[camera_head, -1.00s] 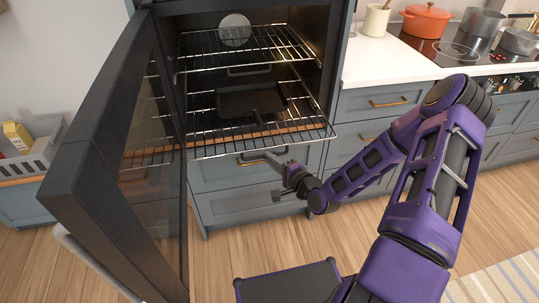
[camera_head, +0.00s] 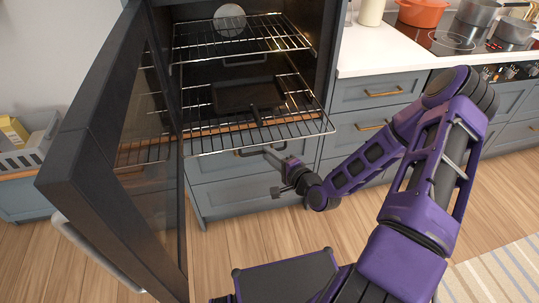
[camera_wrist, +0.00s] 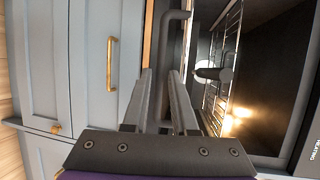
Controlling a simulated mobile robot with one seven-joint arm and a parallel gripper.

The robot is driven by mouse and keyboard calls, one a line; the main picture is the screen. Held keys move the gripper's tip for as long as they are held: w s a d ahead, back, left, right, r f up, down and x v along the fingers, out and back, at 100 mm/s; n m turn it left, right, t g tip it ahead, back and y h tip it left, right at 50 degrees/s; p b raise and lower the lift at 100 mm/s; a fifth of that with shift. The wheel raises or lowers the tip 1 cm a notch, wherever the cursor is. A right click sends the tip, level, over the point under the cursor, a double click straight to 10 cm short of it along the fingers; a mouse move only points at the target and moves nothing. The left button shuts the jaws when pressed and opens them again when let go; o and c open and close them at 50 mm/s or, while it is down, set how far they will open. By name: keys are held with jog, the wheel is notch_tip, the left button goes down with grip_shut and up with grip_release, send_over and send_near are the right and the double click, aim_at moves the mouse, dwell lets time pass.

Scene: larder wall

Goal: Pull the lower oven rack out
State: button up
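The lower oven rack (camera_head: 215,144) is a wire shelf that sticks out of the oven's front in the head view. A dark tray or pan (camera_head: 245,96) with a handle towards the front lies on it. The exact contact at the fingertips is partly hidden.
The oven door (camera_head: 115,150) stands open on the left. The upper rack (camera_head: 235,45) is above, with a round light (camera_head: 229,18) behind it. Blue drawers (camera_head: 375,91) and a white counter (camera_head: 385,57) are on the right. The floor (camera_head: 225,235) below the rack shows clear.

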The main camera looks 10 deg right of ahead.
jog(key=p+v, duration=0.1)
jog(key=v, duration=1.6)
jog(key=shift+s, duration=0.15)
jog(key=shift+r, duration=0.1)
